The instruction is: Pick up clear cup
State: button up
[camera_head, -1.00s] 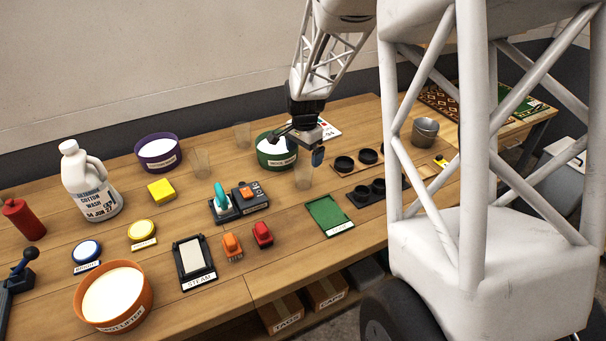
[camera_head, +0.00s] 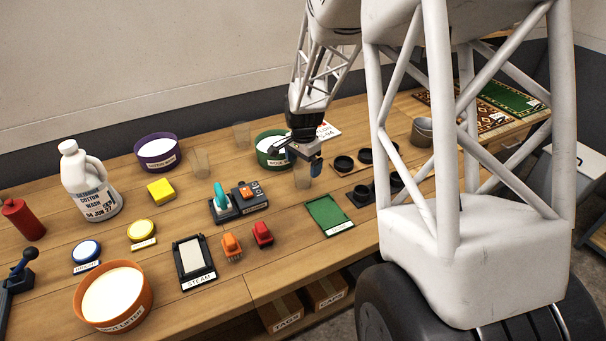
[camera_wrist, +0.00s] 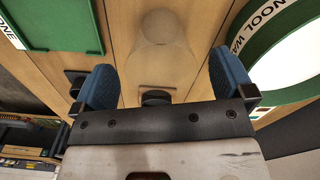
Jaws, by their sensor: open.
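A clear cup (camera_head: 302,177) stands on the wooden table just right of the green bowl. My gripper (camera_head: 299,157) is above and close to it, in front of the green bowl. In the wrist view the same faint, see-through cup (camera_wrist: 165,62) shows between the two blue finger pads of my open gripper (camera_wrist: 164,80), with a gap on either side. I cannot tell exactly how far its rim is from the fingers. Two more clear cups stand on the table: one by the purple bowl (camera_head: 201,164) and one farther back (camera_head: 242,136).
The green bowl (camera_wrist: 288,50) of white contents is close beside one finger. A green tray (camera_head: 330,216) lies in front of the cup, and black round holders (camera_head: 344,164) lie to its right. A purple bowl (camera_head: 157,152) and white jug (camera_head: 88,182) stand left.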

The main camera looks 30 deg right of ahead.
jog(key=shift+f, duration=1.75)
jog(key=c, duration=1)
